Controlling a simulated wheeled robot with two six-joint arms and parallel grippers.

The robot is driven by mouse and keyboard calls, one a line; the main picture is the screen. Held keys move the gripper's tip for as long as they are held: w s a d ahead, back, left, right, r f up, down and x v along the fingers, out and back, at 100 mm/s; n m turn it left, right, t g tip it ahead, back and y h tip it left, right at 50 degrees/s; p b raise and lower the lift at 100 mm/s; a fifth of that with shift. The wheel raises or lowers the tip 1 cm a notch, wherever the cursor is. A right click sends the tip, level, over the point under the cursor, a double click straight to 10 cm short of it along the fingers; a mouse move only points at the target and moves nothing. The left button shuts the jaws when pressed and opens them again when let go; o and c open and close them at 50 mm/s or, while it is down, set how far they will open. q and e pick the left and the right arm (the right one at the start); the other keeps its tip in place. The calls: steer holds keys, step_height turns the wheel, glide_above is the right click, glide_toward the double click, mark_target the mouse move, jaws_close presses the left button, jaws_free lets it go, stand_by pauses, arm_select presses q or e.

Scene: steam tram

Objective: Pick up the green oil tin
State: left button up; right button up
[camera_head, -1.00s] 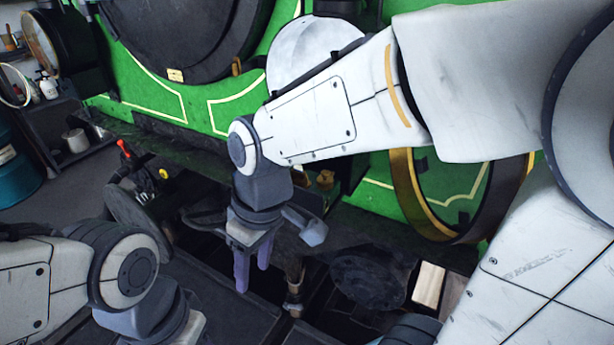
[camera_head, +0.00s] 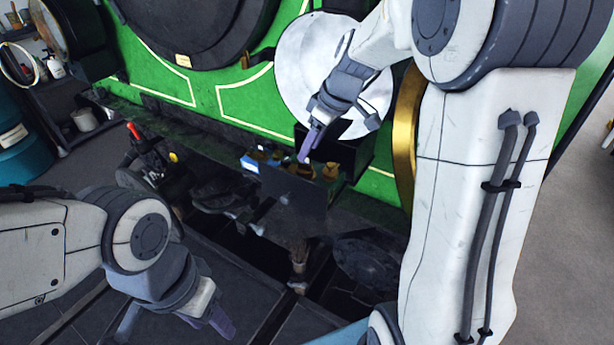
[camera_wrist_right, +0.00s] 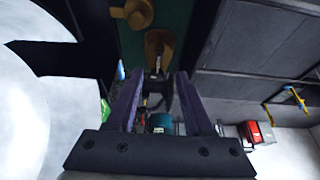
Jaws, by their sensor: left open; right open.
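I cannot make out the green oil tin for certain in either view. My right gripper (camera_head: 314,142) is high at the middle of the head view, in front of the white disc, with its fingers pointing down over a dark ledge of small items. In the right wrist view its two purple fingers (camera_wrist_right: 160,100) are apart, with nothing held between them. A small teal shape (camera_wrist_right: 161,122) shows beyond the fingers; I cannot tell what it is. My left gripper (camera_head: 212,322) is low at the left, open and empty over the dark floor plates.
The ledge holds a blue item (camera_head: 250,163) and brass-coloured pieces (camera_head: 330,171). Behind is a green panel (camera_head: 245,100) with a large white disc (camera_head: 300,65) and a brass ring (camera_head: 405,130). A red-tipped lever (camera_head: 133,131) stands at the left. A teal drum (camera_head: 22,155) is at the far left.

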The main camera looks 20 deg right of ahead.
mark_target(307, 174)
steer(key=p+x, duration=0.2)
steer(key=x, duration=0.1)
steer(key=shift+w+f, duration=0.2)
steer(key=shift+f, duration=0.1)
steer(key=shift+w+a+f, duration=0.15)
steer(key=shift+w+f, duration=0.05)
steer(key=shift+f, duration=0.35)
jaws_close()
steer(key=shift+r, duration=0.1)
stand_by(0.6)
